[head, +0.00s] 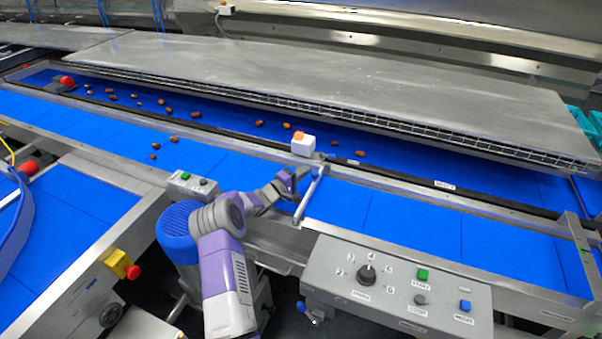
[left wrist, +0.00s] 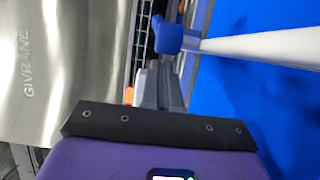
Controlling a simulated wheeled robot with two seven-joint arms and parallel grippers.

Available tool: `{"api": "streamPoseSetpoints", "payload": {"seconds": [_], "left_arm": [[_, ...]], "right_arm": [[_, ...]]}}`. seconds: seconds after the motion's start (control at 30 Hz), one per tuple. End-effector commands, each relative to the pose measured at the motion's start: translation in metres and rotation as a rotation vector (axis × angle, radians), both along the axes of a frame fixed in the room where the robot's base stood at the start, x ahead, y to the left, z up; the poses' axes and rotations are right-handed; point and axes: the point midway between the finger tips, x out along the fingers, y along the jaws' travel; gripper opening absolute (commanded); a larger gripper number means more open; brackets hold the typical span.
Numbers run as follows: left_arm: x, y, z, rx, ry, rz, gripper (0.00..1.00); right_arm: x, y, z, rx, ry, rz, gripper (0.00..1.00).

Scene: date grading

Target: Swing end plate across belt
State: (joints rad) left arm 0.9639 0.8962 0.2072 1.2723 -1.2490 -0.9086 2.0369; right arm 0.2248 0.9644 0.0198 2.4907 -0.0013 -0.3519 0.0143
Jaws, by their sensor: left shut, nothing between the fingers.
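A pale narrow bar, which looks like the end plate (head: 311,195), lies across the front blue belt (head: 410,222), from the middle rail to the front rail. In the left wrist view the white bar (left wrist: 262,47) runs right over blue belt from a blue knob-like end (left wrist: 176,36). My left gripper (head: 293,180) is just left of the bar, over the belt, shut and empty. In the left wrist view its grey fingers (left wrist: 157,80) end close to the blue end; whether they touch it I cannot tell. My right gripper is not in view.
A white box with an orange top (head: 303,145) stands on the middle rail by the bar's far end. A control panel (head: 390,287) with knob and buttons is in front. Several dates (head: 174,139) lie on the belts at left. A wide metal cover (head: 330,75) overhangs the back belt.

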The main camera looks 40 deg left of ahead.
Motion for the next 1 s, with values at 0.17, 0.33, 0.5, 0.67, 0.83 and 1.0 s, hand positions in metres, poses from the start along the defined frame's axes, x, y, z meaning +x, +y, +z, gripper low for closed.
{"api": "streamPoseSetpoints", "payload": {"seconds": [0.17,0.33,0.5,0.67,0.83,1.0], "left_arm": [[0.0,0.0,0.0,0.0,0.0,0.0,0.0],[0.0,0.003,0.0,0.0,-0.001,0.001,0.0],[-0.003,0.02,-0.002,0.003,-0.001,0.004,0.0],[-0.01,0.049,-0.003,0.005,0.001,0.011,0.0],[-0.046,0.074,0.0,0.001,0.002,0.01,0.0],[-0.072,0.093,0.0,0.001,0.001,0.009,0.0]], "right_arm": [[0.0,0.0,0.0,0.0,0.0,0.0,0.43],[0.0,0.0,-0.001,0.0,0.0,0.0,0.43],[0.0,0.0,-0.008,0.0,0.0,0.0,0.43],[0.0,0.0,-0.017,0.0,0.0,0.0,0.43],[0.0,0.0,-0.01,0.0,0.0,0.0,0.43],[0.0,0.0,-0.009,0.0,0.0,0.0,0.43]]}}
